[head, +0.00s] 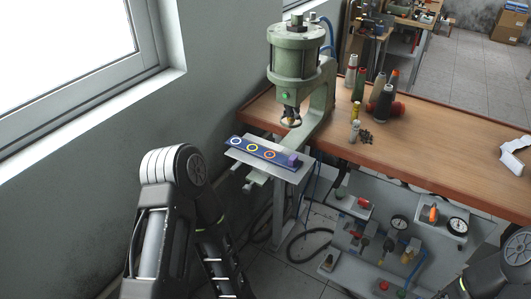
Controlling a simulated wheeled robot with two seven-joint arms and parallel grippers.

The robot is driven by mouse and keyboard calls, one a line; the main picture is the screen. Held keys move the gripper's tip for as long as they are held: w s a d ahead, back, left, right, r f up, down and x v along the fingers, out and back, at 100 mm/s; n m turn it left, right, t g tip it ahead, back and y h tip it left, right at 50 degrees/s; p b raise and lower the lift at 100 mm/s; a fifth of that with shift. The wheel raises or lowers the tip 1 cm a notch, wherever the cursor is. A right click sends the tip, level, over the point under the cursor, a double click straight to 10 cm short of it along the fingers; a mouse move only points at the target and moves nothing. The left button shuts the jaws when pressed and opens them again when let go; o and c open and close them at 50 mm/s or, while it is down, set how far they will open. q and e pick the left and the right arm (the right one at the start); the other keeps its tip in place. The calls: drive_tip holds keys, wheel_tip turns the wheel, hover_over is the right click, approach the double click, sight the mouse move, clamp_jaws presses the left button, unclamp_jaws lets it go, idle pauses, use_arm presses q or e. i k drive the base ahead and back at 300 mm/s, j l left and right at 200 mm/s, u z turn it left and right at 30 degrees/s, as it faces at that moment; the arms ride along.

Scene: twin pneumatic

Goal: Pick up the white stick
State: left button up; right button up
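I cannot make out a white stick for certain in the head view. A blue strip (244,150) with a white, a yellow and an orange ring lies on a grey metal plate (236,156) beside the green press. A small purple block (292,159) sits at its right end. My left arm rises at the lower left, its bent joint left of the plate, and its gripper is out of view. Part of my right arm shows at the lower right corner; its gripper is also out of view.
The green pneumatic press (297,58) stands at the left end of the wooden table (440,140). Several thread spools (381,105) stand near it. Crumpled white paper (515,155) lies at the right. A panel with gauges (375,250) is below. The table's middle is clear.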

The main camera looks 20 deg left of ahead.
sight(354, 131)
drive_tip(key=i+l+z, duration=0.15)
drive_tip(key=i+l, duration=0.6)
